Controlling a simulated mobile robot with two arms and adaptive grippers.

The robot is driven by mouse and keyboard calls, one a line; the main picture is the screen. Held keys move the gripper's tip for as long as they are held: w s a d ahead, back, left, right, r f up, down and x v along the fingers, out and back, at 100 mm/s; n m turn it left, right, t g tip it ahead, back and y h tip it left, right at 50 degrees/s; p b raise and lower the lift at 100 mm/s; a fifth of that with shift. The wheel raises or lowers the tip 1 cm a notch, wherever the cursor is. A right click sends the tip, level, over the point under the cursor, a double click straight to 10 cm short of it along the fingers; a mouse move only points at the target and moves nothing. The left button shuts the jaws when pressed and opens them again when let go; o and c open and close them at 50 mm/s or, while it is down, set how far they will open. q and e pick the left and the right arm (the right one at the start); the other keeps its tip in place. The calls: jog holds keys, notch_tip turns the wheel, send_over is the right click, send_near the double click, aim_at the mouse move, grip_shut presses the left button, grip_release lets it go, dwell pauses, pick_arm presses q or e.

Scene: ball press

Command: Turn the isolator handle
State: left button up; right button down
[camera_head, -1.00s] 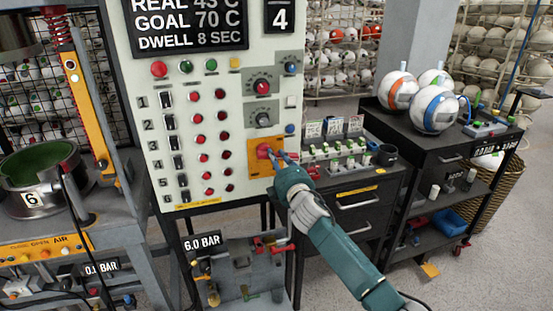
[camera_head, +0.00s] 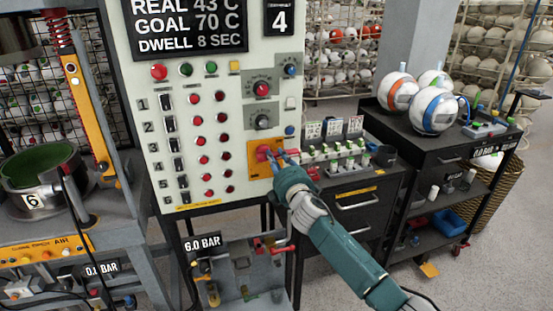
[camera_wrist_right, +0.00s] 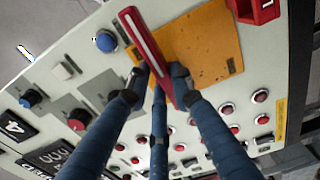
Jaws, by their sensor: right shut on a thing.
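The isolator is a red handle (camera_head: 263,153) on a yellow-orange plate (camera_head: 254,169) at the lower right of the pale control panel. In the right wrist view the handle (camera_wrist_right: 146,42) is a long red bar with a pale stripe, lying slanted over the yellow plate (camera_wrist_right: 205,45). My right gripper (camera_head: 280,160) reaches it from the lower right. Its dark blue fingers (camera_wrist_right: 160,85) are shut around the handle's near end, which they partly hide. My left gripper is not in view.
The control panel (camera_head: 216,110) carries rows of switches, red lamps and knobs near the handle. A black drawer cabinet (camera_head: 355,205) stands right of the panel. A red block (camera_wrist_right: 255,9) sits beside the yellow plate in the wrist view. A pipe unit (camera_head: 240,270) is below.

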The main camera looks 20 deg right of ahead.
jog(key=c, duration=1.5)
grip_release()
jog(key=s, duration=1.2)
jog(key=shift+d, duration=0.2)
jog(key=shift+f, duration=0.15)
jog(key=s+d+f+m+g, duration=0.1)
jog(key=s+f+m+g, duration=0.15)
jog(key=f, duration=0.85)
jog(key=s+d+f+m+g+h+b, duration=0.1)
jog(key=s+d+f+g, duration=0.15)
jog(key=f, duration=0.95)
jog(key=s+d+f+m+g, duration=0.1)
jog(key=s+f+m, duration=0.15)
jog(key=f, duration=0.85)
jog(key=s+f+m+g+b, duration=0.1)
jog(key=s+f+m+g, duration=0.35)
jog(key=s+f, duration=1.4)
jog(key=s+a+f+m+g, duration=0.1)
jog(key=s+f, duration=0.5)
jog(key=s, duration=0.6)
jog(key=s+a+f+m+g+b, duration=0.1)
jog(key=s+f, duration=0.5)
jog(key=s, duration=0.6)
jog(key=s+f+m+g, duration=0.3)
jog(key=s+f, duration=0.3)
jog(key=s, duration=0.6)
jog(key=shift+s+a+m+g, duration=0.15)
jog(key=shift+a+m+g, duration=0.25)
jog(key=shift+g, duration=0.35)
